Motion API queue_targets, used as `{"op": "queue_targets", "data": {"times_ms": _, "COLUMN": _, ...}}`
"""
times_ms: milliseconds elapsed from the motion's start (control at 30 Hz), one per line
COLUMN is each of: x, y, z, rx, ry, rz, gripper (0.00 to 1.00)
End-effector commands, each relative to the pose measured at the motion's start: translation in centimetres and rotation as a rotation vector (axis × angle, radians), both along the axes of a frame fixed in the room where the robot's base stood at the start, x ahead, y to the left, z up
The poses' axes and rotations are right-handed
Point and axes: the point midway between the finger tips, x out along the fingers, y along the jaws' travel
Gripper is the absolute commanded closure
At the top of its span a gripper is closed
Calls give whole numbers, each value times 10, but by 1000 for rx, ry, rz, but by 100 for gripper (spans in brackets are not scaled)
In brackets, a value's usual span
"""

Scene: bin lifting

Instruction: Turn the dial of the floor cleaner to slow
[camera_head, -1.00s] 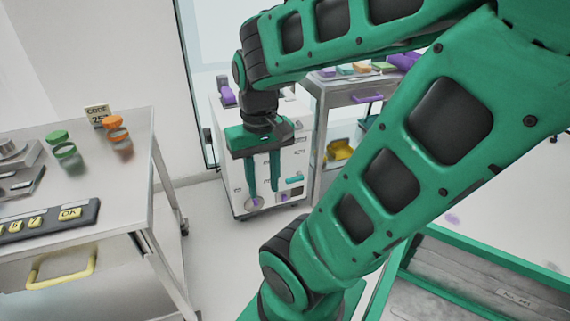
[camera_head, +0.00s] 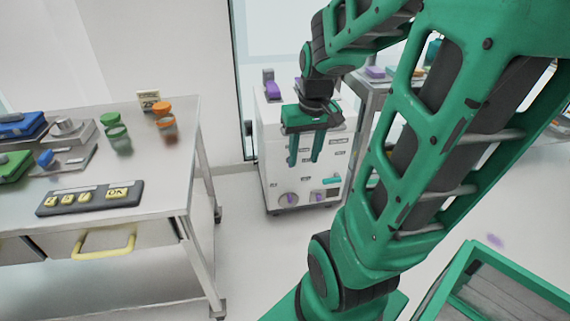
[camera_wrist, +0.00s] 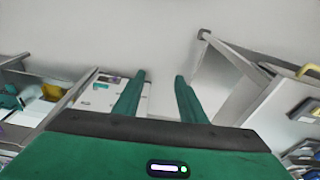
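The floor cleaner seems to be the white wheeled box (camera_head: 338,165) in the head view, standing on the floor beyond the table. Low on its front are two round dials with purple pointers, a left dial (camera_head: 289,199) and a right dial (camera_head: 317,196); their labels are too small to read. My gripper (camera_head: 304,162) is open and empty, its fingers pointing down in front of the box, above the dials in the picture. In the wrist view my fingers (camera_wrist: 159,78) are apart with nothing between them, and part of the white box (camera_wrist: 103,90) shows to the left.
A metal table (camera_head: 180,130) at left holds a keypad (camera_head: 90,197), green and orange jars and a code card (camera_head: 149,99). A shelf cart (camera_head: 370,90) stands right of the box. A green-rimmed bin (camera_head: 460,265) is at lower right. Floor between table and box is clear.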

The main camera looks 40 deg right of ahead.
Motion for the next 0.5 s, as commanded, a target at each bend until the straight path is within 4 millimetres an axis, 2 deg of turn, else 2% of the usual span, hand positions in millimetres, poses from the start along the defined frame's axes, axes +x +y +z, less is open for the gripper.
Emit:
{"op": "queue_targets", "data": {"times_ms": 33, "x": 24, "y": -8, "z": -6, "rx": -12, "ry": -29, "rz": 22, "gripper": 62}}
{"op": "queue_targets", "data": {"times_ms": 100, "x": 57, "y": -21, "z": -13, "rx": -35, "ry": -80, "rz": 44, "gripper": 62}}
{"op": "queue_targets", "data": {"times_ms": 267, "x": 129, "y": -51, "z": -32, "rx": -83, "ry": -196, "rz": 96, "gripper": 62}}
{"op": "queue_targets", "data": {"times_ms": 500, "x": 228, "y": -92, "z": -72, "rx": -152, "ry": -373, "rz": 162, "gripper": 62}}
